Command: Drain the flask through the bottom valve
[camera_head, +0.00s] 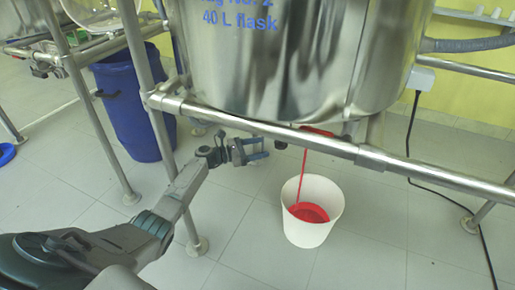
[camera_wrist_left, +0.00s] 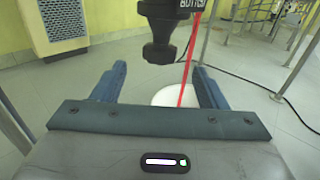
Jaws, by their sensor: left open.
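The steel vessel marked "40 L flask" (camera_head: 285,70) hangs in a pipe frame in the head view. A red stream (camera_head: 304,172) runs from under it into a white bucket (camera_head: 325,215), where red liquid has collected. In the left wrist view, a black valve knob (camera_wrist_left: 160,50) under a "BOTTOM" label sits just beyond my fingers, with the red stream beside it. My left gripper (camera_head: 264,148) is open and empty below the vessel; its blue fingers (camera_wrist_left: 160,80) are apart and not around the knob. My right gripper is not in view.
A horizontal frame pipe (camera_head: 235,119) crosses above my left gripper. A blue barrel (camera_head: 130,100) stands at the left behind a frame leg. A black cable (camera_head: 440,188) lies on the right. Floor around the bucket is mostly clear.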

